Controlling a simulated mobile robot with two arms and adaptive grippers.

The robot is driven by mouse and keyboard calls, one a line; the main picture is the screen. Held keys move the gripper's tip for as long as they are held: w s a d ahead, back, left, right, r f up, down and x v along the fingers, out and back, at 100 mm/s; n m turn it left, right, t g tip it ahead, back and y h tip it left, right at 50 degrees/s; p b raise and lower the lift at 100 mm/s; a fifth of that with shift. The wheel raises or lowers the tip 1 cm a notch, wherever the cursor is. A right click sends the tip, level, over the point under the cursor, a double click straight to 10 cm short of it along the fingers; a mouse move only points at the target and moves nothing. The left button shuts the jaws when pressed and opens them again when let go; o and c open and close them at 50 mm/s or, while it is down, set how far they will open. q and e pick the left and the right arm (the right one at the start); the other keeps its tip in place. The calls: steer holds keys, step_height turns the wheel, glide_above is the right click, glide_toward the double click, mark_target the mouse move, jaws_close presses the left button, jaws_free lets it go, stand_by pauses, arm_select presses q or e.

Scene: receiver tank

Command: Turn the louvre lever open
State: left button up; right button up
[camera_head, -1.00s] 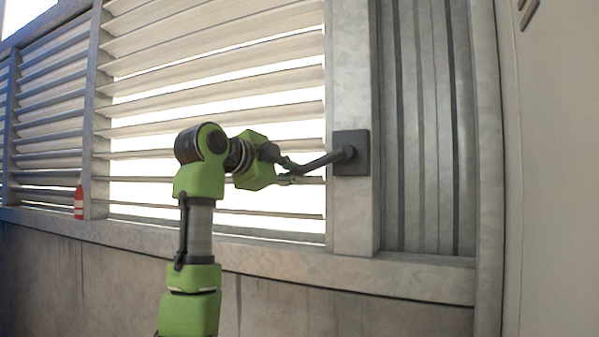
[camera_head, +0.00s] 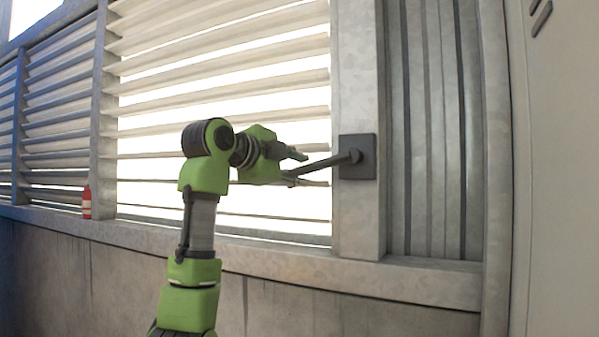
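The louvre lever (camera_head: 328,163) is a dark bar on a square dark plate (camera_head: 368,168) on the grey post. It points left and slopes slightly down. My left gripper (camera_head: 299,168) is open at the lever's free end, one finger above and one below it. The upper finger stands clear of the bar; I cannot tell whether the lower one touches it. The louvre slats (camera_head: 215,128) behind show wide bright gaps, and the lower ones look thin, nearly edge-on. My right gripper is not in view.
A red and white bottle-like object (camera_head: 87,203) stands on the ledge (camera_head: 300,262) at the left. A corrugated metal panel (camera_head: 435,130) and a pale cabinet-like surface (camera_head: 560,190) lie to the right of the post.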

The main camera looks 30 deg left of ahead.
arm_select(q)
steer(key=shift+f, duration=0.1)
steer(key=s+r, duration=0.2)
steer(key=s, duration=0.9)
steer(key=shift+s+a, duration=0.35)
steer(key=shift+a, duration=0.1)
